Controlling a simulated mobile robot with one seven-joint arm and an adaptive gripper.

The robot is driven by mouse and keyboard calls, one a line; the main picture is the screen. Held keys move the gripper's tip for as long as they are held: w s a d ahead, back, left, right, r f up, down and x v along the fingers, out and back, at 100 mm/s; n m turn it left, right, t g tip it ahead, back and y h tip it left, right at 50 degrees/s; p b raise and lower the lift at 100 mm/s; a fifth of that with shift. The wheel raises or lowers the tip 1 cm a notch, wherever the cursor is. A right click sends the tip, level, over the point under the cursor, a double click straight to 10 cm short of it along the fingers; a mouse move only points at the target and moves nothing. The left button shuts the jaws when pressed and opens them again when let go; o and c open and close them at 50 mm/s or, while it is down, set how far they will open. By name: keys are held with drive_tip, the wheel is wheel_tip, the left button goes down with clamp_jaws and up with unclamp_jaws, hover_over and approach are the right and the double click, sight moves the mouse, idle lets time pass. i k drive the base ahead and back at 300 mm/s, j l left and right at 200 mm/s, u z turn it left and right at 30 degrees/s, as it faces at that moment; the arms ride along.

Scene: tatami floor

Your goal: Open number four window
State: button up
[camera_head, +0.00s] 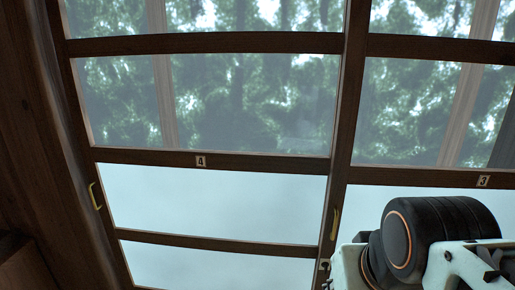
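The window with the number 4 label (201,161) fills the left and middle of the head view. It is a dark wooden frame with clear panes (240,105) above and pale frosted panes (215,202) below. A yellow handle (95,196) is on its left stile. Another yellow handle (335,224) is on the stile at its right side. My arm shows at the lower right, in front of the neighbouring window. My gripper's fingertips cannot be made out, so I cannot tell whether it is open or shut.
A window with the number 3 label (484,181) stands to the right, partly hidden behind my arm. A dark wooden post (60,150) borders the left side. Green trees show through the clear panes.

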sight(172, 218)
drive_tip(key=j+z, duration=0.1)
drive_tip(key=j, duration=1.95)
drive_tip(key=i+l+u, duration=0.1)
drive_tip(key=l, duration=0.15)
